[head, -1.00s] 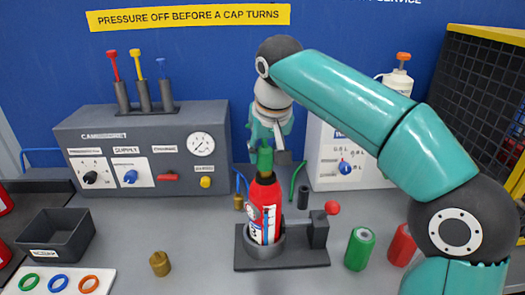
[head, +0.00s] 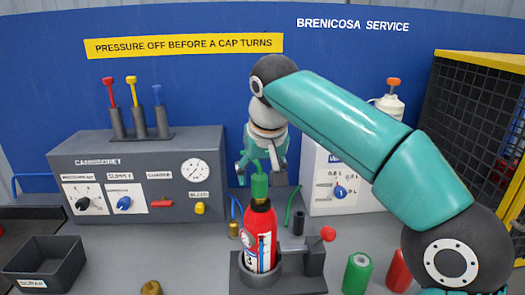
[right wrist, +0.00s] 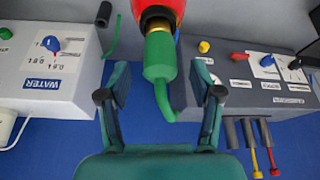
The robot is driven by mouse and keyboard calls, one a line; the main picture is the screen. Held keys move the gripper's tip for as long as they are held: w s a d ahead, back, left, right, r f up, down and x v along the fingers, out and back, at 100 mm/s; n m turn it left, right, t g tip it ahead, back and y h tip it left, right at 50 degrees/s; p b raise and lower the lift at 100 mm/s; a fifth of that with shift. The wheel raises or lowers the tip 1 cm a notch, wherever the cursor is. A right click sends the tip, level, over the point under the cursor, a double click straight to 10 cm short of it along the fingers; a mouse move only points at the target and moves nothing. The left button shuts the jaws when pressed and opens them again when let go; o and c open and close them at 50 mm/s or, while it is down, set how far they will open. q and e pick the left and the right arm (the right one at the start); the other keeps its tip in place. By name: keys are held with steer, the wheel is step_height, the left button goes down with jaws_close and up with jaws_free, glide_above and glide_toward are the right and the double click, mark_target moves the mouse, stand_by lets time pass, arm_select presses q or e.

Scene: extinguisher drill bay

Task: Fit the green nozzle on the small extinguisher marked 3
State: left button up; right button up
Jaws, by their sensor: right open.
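The small red extinguisher (head: 261,238) stands upright in the grey clamp stand (head: 307,285) on the bench. A thin green spout curves from the nozzle. My right gripper (head: 262,172) is open, with its fingers on either side of the nozzle. In the right wrist view gaps show between the fingers and the nozzle. My left gripper is out of view.
A grey control box (head: 140,180) with knobs and a gauge stands behind left. A white unit (head: 345,180) stands behind right. A green can (head: 357,273) and a red can (head: 399,271) stand right of the clamp. A dark tray (head: 44,264) lies at left.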

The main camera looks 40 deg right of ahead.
steer(key=v, duration=1)
stand_by(0.5)
